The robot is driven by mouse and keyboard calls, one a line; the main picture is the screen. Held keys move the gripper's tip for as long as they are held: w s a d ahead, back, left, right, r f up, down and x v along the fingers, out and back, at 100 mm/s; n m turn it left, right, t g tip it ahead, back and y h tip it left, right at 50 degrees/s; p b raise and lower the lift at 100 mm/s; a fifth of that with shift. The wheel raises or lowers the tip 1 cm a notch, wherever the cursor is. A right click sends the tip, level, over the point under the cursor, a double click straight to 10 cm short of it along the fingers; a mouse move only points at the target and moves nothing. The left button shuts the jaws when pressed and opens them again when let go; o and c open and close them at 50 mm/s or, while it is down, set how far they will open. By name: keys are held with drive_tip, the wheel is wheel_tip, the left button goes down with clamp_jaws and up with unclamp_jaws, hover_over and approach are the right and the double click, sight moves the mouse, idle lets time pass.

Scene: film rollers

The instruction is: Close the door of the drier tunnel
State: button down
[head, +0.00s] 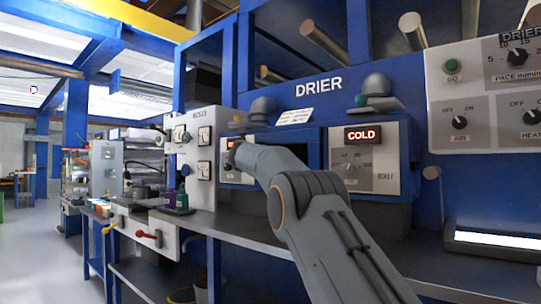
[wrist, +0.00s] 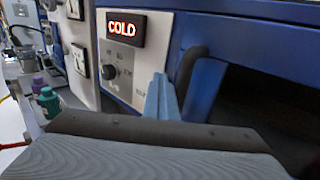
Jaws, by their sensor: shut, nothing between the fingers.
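The drier tunnel (head: 318,88) is a blue housing lettered DRIER, with a dark opening (head: 300,150) between two control panels. In the wrist view a blue panel (wrist: 205,98), which looks like the door, stands at an angle beside a dark opening (wrist: 270,110). A dark, curved handle-like bar (wrist: 190,68) is at its left edge. My gripper (wrist: 160,97) shows pale blue fingers, shut and empty, just left of the bar. I cannot tell whether they touch it. In the head view my arm hides the gripper and part of the opening.
A control panel with a red COLD display (wrist: 122,29) is close to the fingers in the wrist view. Another COLD panel (head: 363,135) stands right of the opening. Bottles (head: 182,198) stand on the left. A grey shelf (head: 235,226) runs below the tunnel.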

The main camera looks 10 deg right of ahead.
drive_tip(key=shift+w+d, duration=0.2)
drive_tip(key=shift+d, duration=0.15)
drive_tip(key=shift+d, duration=0.2)
drive_tip(key=shift+a, duration=0.15)
